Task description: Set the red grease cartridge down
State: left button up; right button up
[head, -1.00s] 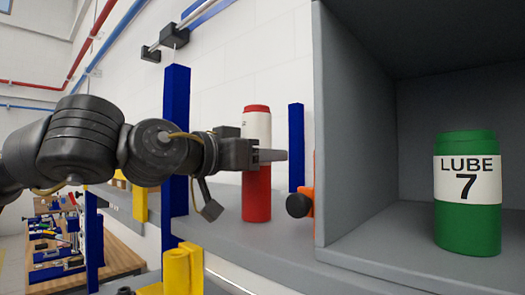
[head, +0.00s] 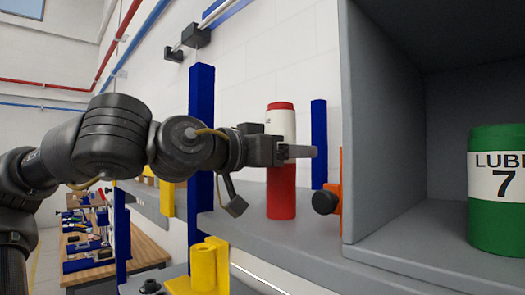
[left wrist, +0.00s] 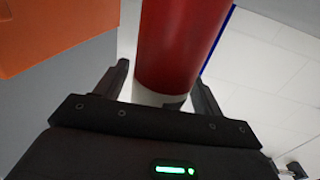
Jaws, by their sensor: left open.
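The red grease cartridge (head: 281,198), red with a white band and red cap, stands upright on the grey shelf (head: 300,242). It also fills the upper middle of the left wrist view (left wrist: 180,45). My left gripper (head: 305,152) is at the height of the cartridge's upper half, with a finger across its front. In the left wrist view its two fingers (left wrist: 165,82) are apart on either side of the cartridge, with a gap showing on the left. The gripper is open around it. My right gripper is not in view.
A grey cubby (head: 380,130) at right holds a green can labelled LUBE 7 (head: 497,215). An orange item with a black knob (head: 325,202) is right of the cartridge. Blue posts (head: 319,145) stand behind. A yellow holder (head: 204,268) sits lower left.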

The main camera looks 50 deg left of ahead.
pick_arm(q)
jog(key=s+a+b, duration=0.1)
jog(key=s+b, duration=0.4)
jog(key=s, duration=0.6)
jog(key=shift+s+b, duration=0.3)
jog(key=shift+s, duration=0.1)
